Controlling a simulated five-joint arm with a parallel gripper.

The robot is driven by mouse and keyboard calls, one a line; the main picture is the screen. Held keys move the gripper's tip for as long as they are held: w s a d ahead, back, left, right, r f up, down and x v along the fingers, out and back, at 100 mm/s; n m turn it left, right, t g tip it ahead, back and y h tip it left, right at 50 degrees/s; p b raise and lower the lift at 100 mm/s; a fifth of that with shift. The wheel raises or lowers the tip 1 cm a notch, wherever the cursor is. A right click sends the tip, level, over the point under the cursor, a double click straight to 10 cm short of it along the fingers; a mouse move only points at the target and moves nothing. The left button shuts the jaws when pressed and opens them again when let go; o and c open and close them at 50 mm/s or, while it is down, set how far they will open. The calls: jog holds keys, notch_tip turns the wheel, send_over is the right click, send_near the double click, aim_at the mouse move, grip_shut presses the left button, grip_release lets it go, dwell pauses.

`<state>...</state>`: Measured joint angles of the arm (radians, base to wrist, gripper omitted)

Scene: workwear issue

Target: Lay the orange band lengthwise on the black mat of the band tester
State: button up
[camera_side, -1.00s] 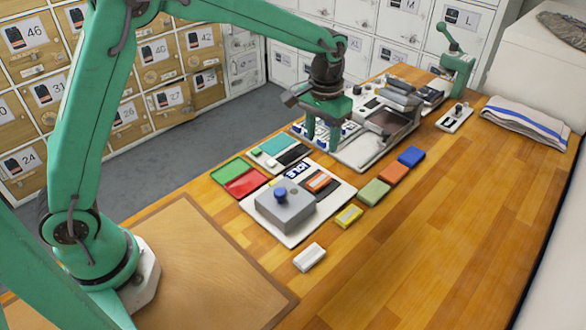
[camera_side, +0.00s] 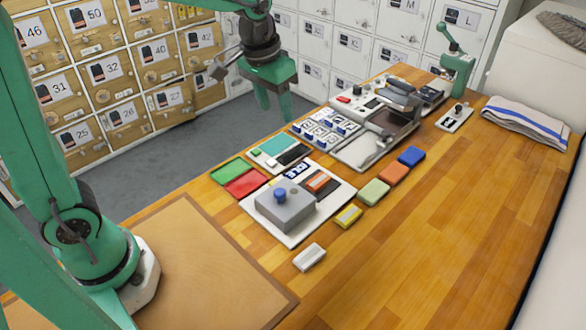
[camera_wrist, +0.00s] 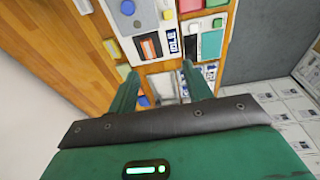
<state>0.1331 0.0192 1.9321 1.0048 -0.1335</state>
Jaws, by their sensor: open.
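The band tester (camera_side: 290,236) is a white plate with a grey box, a blue button and a small lettered display. An orange band (camera_side: 319,181) with a pale stripe lies on its black mat (camera_side: 333,189); the band also shows in the wrist view (camera_wrist: 150,47). It looks flat, but I cannot tell exactly how it lines up with the mat's length. My gripper (camera_side: 275,108) is open and empty, raised in the air behind the bench's far edge, apart from the band. In the wrist view its fingers (camera_wrist: 160,80) are spread with nothing between them.
A white block (camera_side: 309,257) lies in front. Red and green trays (camera_side: 244,183) are at left. The wooden bench's right side is clear.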

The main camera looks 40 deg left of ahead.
jog(key=s+a+t, duration=0.1)
jog(key=s+a, duration=0.1)
jog(key=s, duration=0.6)
jog(key=s+a+r+t, duration=0.1)
jog(key=s+a+t, duration=0.1)
jog(key=s, duration=0.7)
jog(key=shift+a+r, duration=0.3)
jog(key=shift+a, duration=0.35)
